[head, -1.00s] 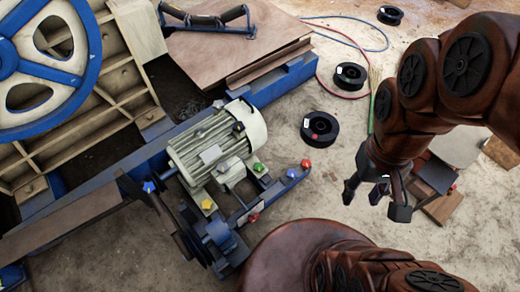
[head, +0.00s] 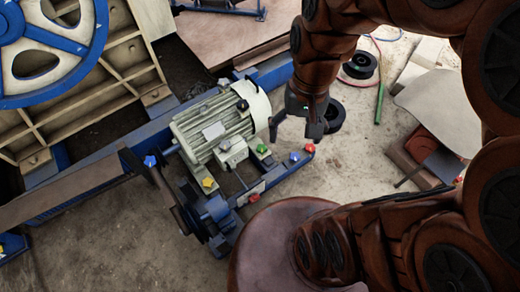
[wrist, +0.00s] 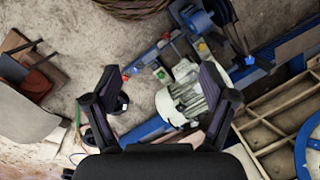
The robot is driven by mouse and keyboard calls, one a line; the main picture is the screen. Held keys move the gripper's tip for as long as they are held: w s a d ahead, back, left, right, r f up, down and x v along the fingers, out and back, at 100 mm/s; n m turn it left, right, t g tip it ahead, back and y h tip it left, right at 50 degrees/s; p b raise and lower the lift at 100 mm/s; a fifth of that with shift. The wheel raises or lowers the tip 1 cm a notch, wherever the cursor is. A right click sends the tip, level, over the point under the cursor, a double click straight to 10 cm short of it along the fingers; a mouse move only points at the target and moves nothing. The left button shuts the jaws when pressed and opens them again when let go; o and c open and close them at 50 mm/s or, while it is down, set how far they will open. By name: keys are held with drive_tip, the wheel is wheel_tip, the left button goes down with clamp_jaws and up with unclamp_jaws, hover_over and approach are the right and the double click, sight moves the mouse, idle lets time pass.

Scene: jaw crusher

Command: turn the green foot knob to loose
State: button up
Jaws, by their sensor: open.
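The green foot knob (head: 262,149) sits at the near right foot of the cream electric motor (head: 212,130), on the blue frame. In the wrist view the green knob (wrist: 161,74) shows between and beyond the fingertips, beside the motor (wrist: 182,101). My gripper (head: 294,124) is open and empty, hanging above and to the right of the knob, apart from it in the picture. In the wrist view my gripper (wrist: 160,78) has both fingers spread wide. Which way the knob is turned is too small to tell.
Nearby are a red knob (head: 310,148), a blue knob (head: 294,157), a yellow knob (head: 208,182) and another red knob (head: 254,198). A belt and pulley (head: 180,205) stand at lower left. A black spool (head: 335,116) lies behind my gripper. Bare floor lies right of the frame.

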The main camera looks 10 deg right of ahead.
drive_tip(key=w+a+f+m+y+b, duration=0.1)
drive_tip(key=w+a+f+m+b, duration=0.2)
drive_tip(key=w+f, duration=0.45)
drive_tip(key=w+a+f+m+y+b, duration=0.15)
drive_tip(key=w+f+b, duration=0.25)
drive_tip(key=w+f, duration=0.4)
drive_tip(key=m+t+b, duration=0.4)
drive_tip(key=m+b, duration=1.3)
drive_tip(key=b, duration=0.1)
hover_over(262, 148)
drive_tip(key=s+d, duration=0.2)
drive_tip(key=d, duration=0.1)
wheel_tip(262, 148, down, 53)
drive_tip(key=shift+b+x, duration=0.6)
drive_tip(key=shift+x, duration=3.2)
drive_tip(key=shift+w+a+r, duration=0.1)
drive_tip(key=shift+c, duration=0.3)
drive_tip(key=c, duration=1.1)
